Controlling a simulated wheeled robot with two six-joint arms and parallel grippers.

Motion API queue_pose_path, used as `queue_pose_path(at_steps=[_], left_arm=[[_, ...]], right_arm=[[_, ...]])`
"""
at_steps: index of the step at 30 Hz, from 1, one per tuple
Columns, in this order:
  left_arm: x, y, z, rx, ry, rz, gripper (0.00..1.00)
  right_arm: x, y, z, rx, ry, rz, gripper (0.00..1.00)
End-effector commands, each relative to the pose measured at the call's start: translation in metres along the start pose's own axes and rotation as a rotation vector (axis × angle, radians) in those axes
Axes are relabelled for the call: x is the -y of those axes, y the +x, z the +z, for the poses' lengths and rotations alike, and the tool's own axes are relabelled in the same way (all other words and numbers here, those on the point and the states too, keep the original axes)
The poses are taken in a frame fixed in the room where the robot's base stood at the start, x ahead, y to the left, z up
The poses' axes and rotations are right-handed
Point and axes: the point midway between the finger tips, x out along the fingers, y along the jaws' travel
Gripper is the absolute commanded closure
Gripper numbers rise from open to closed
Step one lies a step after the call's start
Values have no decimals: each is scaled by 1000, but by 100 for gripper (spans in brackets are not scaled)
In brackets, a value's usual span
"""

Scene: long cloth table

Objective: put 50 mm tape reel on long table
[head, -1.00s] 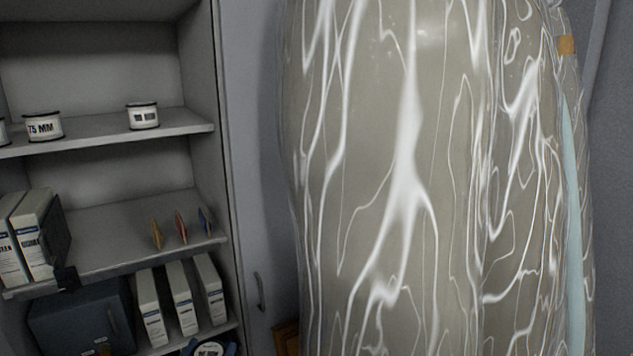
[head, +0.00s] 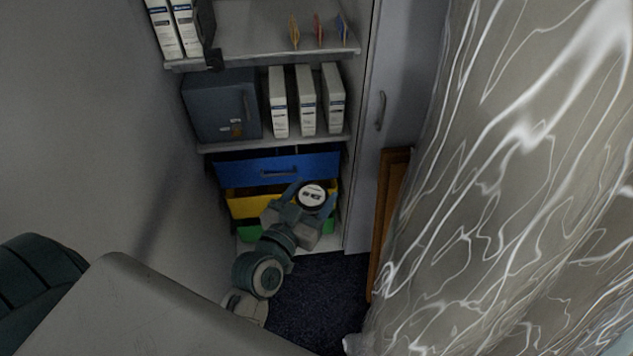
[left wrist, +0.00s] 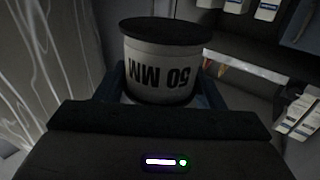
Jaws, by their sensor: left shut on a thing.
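The 50 mm tape reel (left wrist: 162,62) is a white drum with a black rim, and its "50 MM" label reads upside down in the left wrist view. In the head view the reel (head: 312,195) shows its round white and black end. My left gripper (head: 316,198) is shut on it, with a finger on each side of it. The gripper (left wrist: 165,85) holds the reel in front of the cabinet's lower drawers in the head view. My right gripper is not in view. No long table can be made out in the head view.
A shelf cabinet (head: 359,130) holds white binders (head: 306,100), a dark blue box (head: 222,105) and blue (head: 240,168) and yellow drawers. A glossy sheet-wrapped bulk (head: 530,180) fills the right. A brown wooden panel (head: 386,220) leans beside the cabinet. Dark carpet (head: 320,300) shows below.

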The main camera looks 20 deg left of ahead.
Motion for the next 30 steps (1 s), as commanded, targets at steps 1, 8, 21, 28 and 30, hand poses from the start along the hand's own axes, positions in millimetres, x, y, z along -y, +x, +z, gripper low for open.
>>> queue_pose_path(at_steps=[1,8,21,28,30], left_arm=[[-2,2,-2,-3,2,29,64],[-21,15,-10,-4,6,224,64],[-70,49,-32,-5,7,741,64],[-96,66,-43,-6,3,1010,64],[-104,71,-47,-7,2,1090,64]], right_arm=[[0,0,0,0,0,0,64],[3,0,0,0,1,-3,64],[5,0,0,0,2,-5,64],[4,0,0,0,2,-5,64],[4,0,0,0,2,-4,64]])
